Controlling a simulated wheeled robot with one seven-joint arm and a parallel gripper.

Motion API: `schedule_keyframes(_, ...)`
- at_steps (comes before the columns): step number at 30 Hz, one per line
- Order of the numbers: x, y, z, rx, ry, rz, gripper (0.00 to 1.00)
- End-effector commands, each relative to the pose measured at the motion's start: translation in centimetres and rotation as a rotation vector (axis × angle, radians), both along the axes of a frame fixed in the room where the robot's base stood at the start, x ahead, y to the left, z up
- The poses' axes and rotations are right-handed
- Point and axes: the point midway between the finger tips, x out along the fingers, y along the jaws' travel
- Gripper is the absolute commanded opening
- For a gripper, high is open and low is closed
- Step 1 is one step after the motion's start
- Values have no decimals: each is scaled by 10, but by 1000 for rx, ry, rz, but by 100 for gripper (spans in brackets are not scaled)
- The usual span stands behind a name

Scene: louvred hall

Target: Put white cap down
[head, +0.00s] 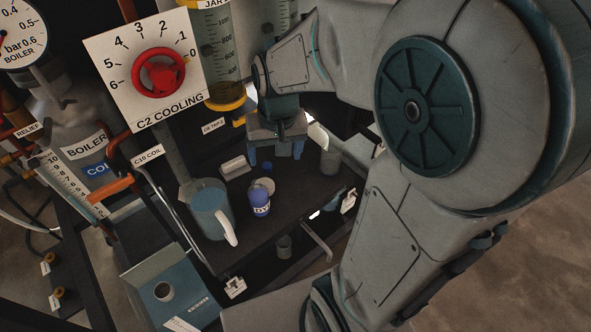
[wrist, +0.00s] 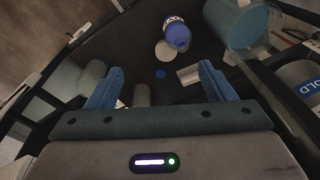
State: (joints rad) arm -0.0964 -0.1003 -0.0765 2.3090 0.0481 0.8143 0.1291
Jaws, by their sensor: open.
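The white cap (head: 266,184) is a pale flat disc lying on the dark shelf, beside a blue-labelled bottle (head: 260,203) that partly hides it in the head view. In the wrist view the white cap (wrist: 163,50) lies clear, next to the bottle (wrist: 177,35). My gripper (head: 276,153) is open above the back of the shelf. In the wrist view nothing sits between the fingers of my gripper (wrist: 161,68), and the white cap lies beyond the fingertips, apart from them. A small blue cap (wrist: 160,73) lies between the white cap and my gripper.
A blue jug (head: 209,207) with a white handle stands left of the bottle. A small white block (head: 233,166) lies behind them. A greyish cylinder (head: 330,160) stands at the right. The C2 cooling panel (head: 150,78) and pipes crowd the left. Dark shelf surface is free right of the bottle.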

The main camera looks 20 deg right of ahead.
Motion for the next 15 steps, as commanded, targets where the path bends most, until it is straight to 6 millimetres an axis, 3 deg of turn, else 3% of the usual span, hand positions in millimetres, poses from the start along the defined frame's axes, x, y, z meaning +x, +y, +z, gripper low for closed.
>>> schedule_keyframes(6, -59, -7, 28, -29, -65, 82, 76)
schedule_keyframes(10, -81, -9, 33, -47, -84, 112, 76)
schedule_keyframes(15, -92, -11, 35, -60, -94, 130, 76)
